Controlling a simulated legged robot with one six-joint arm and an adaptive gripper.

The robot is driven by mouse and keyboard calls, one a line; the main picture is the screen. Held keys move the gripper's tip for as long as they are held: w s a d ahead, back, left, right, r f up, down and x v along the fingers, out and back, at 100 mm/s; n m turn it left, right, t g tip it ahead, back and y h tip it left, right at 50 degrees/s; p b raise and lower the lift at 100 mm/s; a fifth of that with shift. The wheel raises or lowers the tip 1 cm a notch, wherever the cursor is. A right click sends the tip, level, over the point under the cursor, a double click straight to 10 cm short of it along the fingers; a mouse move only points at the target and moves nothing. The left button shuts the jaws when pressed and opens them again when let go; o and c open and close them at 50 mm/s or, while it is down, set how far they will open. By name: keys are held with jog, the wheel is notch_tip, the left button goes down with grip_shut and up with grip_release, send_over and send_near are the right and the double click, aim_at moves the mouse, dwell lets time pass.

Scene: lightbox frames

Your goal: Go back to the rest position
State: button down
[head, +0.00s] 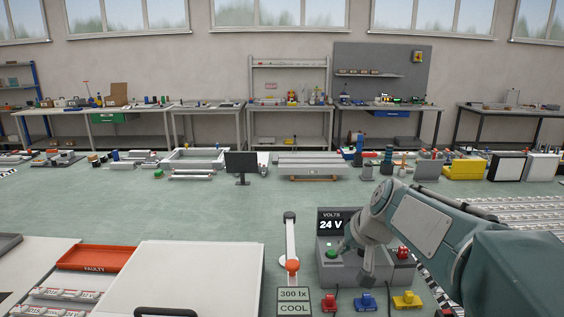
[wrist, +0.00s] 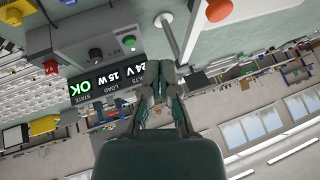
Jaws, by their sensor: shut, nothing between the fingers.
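My gripper (wrist: 160,70) is shut and empty in the wrist view, with its two dark fingers together. In the head view my arm reaches in from the lower right and its end hangs over a grey supply box (head: 327,272). The box's display (head: 333,222) reads 24 V. In the wrist view the box is upside down and its display (wrist: 112,75) also shows 15 W and OK. The fingers overlap the display's edge in that view; I cannot tell the gap.
A lamp post with an orange knob (head: 292,266) stands left of the box, behind a sign (head: 294,302) reading 300 lx COOL. Red, blue (head: 366,302) and yellow connectors lie in front. A white panel (head: 205,275) and an orange FAULTY tray (head: 97,258) lie left.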

jog(key=s+d+f+h, duration=0.1)
jog(key=s+f, duration=0.1)
jog(key=s, duration=1.1)
jog(key=s+d+f+h, duration=0.1)
jog(key=s+f+h, duration=0.1)
jog(key=s, duration=1)
jog(key=shift+s+d+f+n, duration=0.15)
jog(key=shift+s+f+n, duration=0.1)
jog(key=shift+s+n, duration=0.1)
